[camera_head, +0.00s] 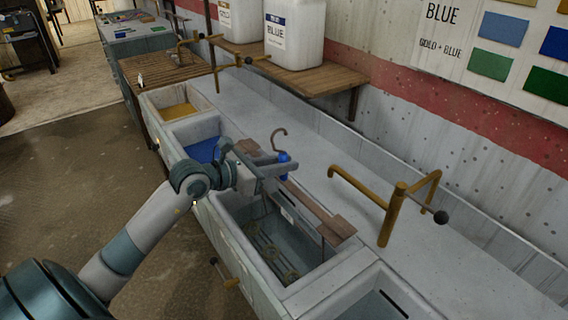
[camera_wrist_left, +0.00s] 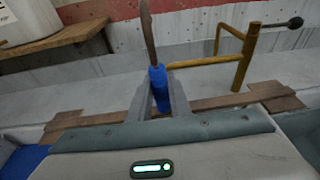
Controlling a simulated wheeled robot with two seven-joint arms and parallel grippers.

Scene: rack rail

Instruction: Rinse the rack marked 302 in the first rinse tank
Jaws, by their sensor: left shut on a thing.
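My left gripper (camera_head: 278,172) is shut on the blue grip (camera_head: 284,160) of a rack, with a bare hook rising above it. In the left wrist view the blue grip (camera_wrist_left: 159,88) stands upright between the fingers (camera_wrist_left: 160,98). The rack's brown wooden bar (camera_head: 318,208) runs along the top of a grey tank (camera_head: 250,258). A small pale tag (camera_head: 287,215) hangs at the bar; I cannot read its number. Thin rods and round pieces (camera_head: 268,245) show down inside this tank, partly hidden by my arm. My right gripper is out of view.
A blue-filled tank (camera_head: 204,150) and a yellow-filled tank (camera_head: 178,110) lie farther left. Another grey tank (camera_head: 375,304) is nearer right. Brass taps stand behind at right (camera_head: 390,215) and far left (camera_head: 217,68). White jugs (camera_head: 294,35) sit on a wall shelf (camera_head: 325,80).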

